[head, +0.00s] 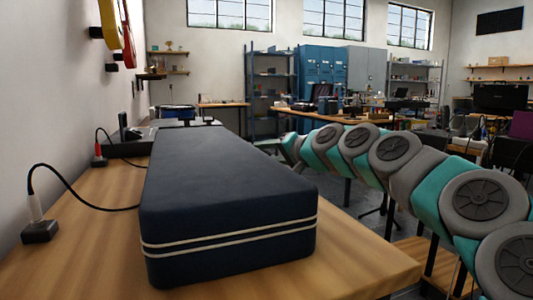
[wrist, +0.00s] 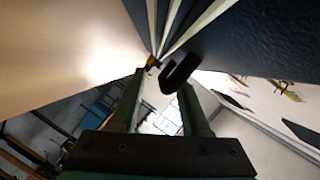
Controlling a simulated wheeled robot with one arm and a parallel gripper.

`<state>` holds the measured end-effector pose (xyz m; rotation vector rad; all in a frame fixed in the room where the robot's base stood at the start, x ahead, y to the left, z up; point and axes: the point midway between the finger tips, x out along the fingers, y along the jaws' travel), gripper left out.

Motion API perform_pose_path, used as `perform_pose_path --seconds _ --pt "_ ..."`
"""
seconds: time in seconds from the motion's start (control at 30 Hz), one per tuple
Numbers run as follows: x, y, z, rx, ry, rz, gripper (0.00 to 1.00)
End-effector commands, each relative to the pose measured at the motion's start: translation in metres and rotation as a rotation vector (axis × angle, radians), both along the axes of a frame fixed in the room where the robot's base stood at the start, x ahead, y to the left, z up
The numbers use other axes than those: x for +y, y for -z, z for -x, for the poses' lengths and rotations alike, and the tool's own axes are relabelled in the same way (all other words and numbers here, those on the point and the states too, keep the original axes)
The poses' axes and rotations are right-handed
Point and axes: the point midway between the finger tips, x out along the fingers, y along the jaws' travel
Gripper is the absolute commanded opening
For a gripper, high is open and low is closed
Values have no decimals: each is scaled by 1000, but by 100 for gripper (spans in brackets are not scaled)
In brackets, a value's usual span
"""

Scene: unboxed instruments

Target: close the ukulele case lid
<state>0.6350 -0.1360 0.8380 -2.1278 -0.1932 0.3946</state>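The ukulele case (head: 225,185) is a long dark blue box with cream stripes around its side, lying on the wooden table. Its lid (head: 205,160) looks flat and down, with no gap visible at the near end. In the wrist view the case (wrist: 255,35) fills the upper right, with its stripes running toward the fingers. A black curved handle or catch (wrist: 180,73) sticks out from its side near my fingertips. My gripper (wrist: 162,82) is open, its two green fingers apart, beside the case's right side. Contact with the black part cannot be told.
The table (head: 345,270) has bare wood at the front and right of the case. A black cable with a plug box (head: 40,231) lies at the left by the wall. Dark gear (head: 125,145) stands behind the case. Shelves and another bench (head: 340,118) are farther back.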

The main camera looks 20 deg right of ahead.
Motion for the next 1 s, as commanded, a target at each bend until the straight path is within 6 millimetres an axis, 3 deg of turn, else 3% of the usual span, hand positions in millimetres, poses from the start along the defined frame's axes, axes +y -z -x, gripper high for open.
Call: perform_pose_path --seconds 0.27,0.7,1.0 --pt "-2 -2 5 -2 1 0 46" --pt "-21 -16 64 -2 4 -1 46" --pt "-23 -16 73 -1 2 0 46"
